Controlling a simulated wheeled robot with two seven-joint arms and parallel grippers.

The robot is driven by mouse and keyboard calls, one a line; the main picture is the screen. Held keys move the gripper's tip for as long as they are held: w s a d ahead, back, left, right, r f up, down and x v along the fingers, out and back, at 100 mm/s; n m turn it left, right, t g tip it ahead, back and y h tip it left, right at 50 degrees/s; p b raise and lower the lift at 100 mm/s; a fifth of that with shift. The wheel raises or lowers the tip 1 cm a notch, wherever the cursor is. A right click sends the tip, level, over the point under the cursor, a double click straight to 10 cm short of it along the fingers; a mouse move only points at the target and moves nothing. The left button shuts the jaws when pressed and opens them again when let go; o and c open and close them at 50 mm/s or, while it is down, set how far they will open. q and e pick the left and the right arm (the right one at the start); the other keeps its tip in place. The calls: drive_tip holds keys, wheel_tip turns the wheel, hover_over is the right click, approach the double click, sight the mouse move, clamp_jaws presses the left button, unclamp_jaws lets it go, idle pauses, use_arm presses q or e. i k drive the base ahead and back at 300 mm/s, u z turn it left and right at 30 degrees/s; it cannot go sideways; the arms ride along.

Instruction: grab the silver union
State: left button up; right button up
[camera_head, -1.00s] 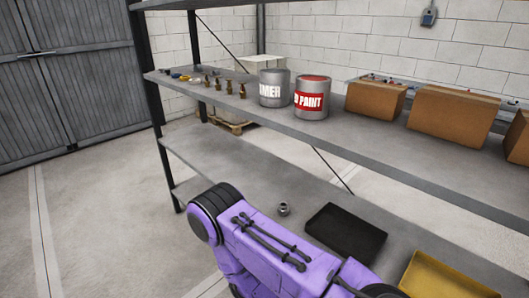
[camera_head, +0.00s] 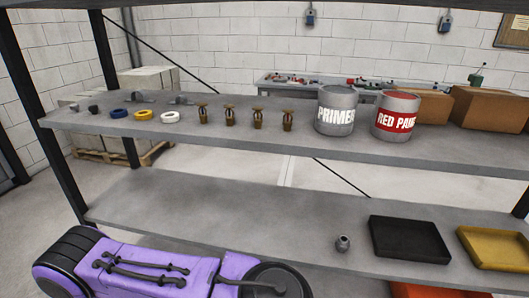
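The silver union (camera_head: 342,244) is a small, grey metal fitting. It stands on the lower shelf (camera_head: 210,208), just left of the black tray. A purple arm link of mine crosses the lower left of the view, in front of that shelf, to the left of and nearer than the union. Neither of my grippers shows in the view. Nothing is touching the union.
A black tray (camera_head: 408,238) and a yellow tray (camera_head: 494,247) sit on the lower shelf at right. The upper shelf (camera_head: 240,142) holds tape rolls, several brass sprinkler heads (camera_head: 258,118), a primer can (camera_head: 337,110) and a red paint can (camera_head: 397,115). The lower shelf's left part is clear.

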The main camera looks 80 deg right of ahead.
sight(343, 243)
drive_tip(key=i, duration=0.6)
drive_tip(key=z, duration=3.2)
